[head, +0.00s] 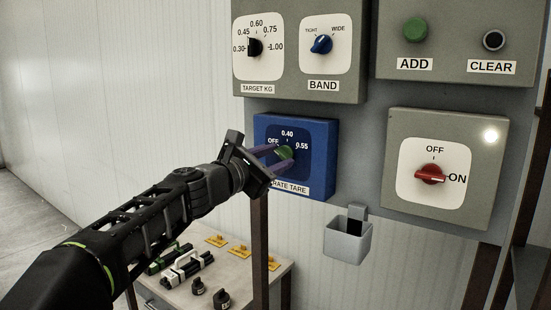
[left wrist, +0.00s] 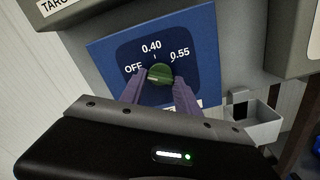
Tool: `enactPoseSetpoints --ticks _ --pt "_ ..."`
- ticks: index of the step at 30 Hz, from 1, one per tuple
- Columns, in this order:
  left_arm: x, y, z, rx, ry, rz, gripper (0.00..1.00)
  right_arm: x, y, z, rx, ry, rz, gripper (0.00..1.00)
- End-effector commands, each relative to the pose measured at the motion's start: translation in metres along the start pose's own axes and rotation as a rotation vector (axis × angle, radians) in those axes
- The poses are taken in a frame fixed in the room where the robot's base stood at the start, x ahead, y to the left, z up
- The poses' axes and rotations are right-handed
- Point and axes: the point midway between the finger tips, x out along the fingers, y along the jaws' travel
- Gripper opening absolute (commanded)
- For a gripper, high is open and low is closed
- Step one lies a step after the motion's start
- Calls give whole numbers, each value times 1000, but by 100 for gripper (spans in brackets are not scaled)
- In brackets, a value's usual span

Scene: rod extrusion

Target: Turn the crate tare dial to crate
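The crate tare dial (head: 285,153) is a green knob on a blue box (head: 326,150) labelled "CRATE TARE", with marks OFF, 0.40 and 0.55. In the left wrist view the knob (left wrist: 160,73) shows between the purple fingers of my left gripper (left wrist: 158,88). The fingers stand apart, one on each side of the knob's lower part; I cannot tell whether they touch it. In the head view my left gripper (head: 280,155) reaches the box from the left and hides part of the label. The knob's pointer direction is unclear. My right gripper is not in view.
A grey box (head: 300,85) with target and band dials is above. A box with ADD and CLEAR buttons (head: 445,65) is at upper right. A red OFF/ON switch (head: 431,174) is at right. A small grey bin (head: 347,238) hangs below. A bench (head: 265,268) holds parts.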

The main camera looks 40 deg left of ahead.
Motion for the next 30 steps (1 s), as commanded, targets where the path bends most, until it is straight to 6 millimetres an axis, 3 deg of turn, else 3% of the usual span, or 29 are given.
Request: enactPoseSetpoints --ticks 13,30 --pt "0 0 0 0 0 -1 0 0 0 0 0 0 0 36" --pt "0 -2 -1 119 -2 -1 0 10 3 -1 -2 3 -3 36"
